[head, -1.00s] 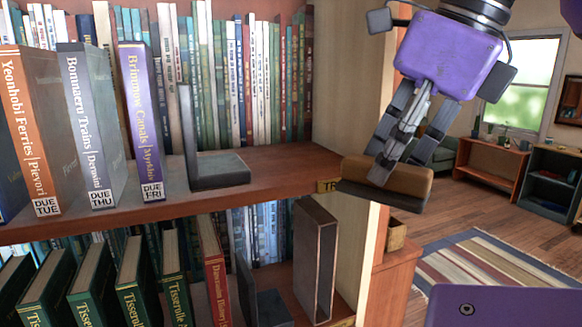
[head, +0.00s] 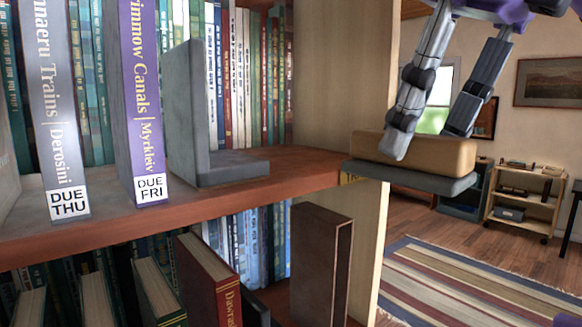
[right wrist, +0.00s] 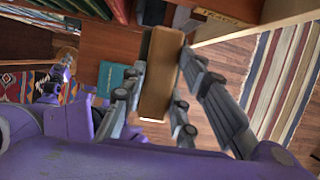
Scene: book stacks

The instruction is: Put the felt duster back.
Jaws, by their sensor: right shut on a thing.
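The felt duster (head: 430,152) has a tan wooden block on top and a dark grey felt pad (head: 418,179) below. My right gripper (head: 430,138) is shut on the block, a finger on either side, with the felt side down. In the head view the duster is at about shelf height, in front of the bookcase's right end panel. I cannot tell whether it touches the shelf edge. In the right wrist view the block (right wrist: 160,75) lies between the fingers. A purple and grey part, seemingly my left gripper (right wrist: 52,88), shows at left there; its jaws are unclear.
The upper shelf (head: 290,172) holds a grey bookend (head: 190,115), a purple book (head: 147,100) and a grey book (head: 55,110). Bare shelf lies right of the bookend. A dark upright block (head: 318,265) stands on the lower shelf. A striped rug (head: 480,285) lies on the floor beyond.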

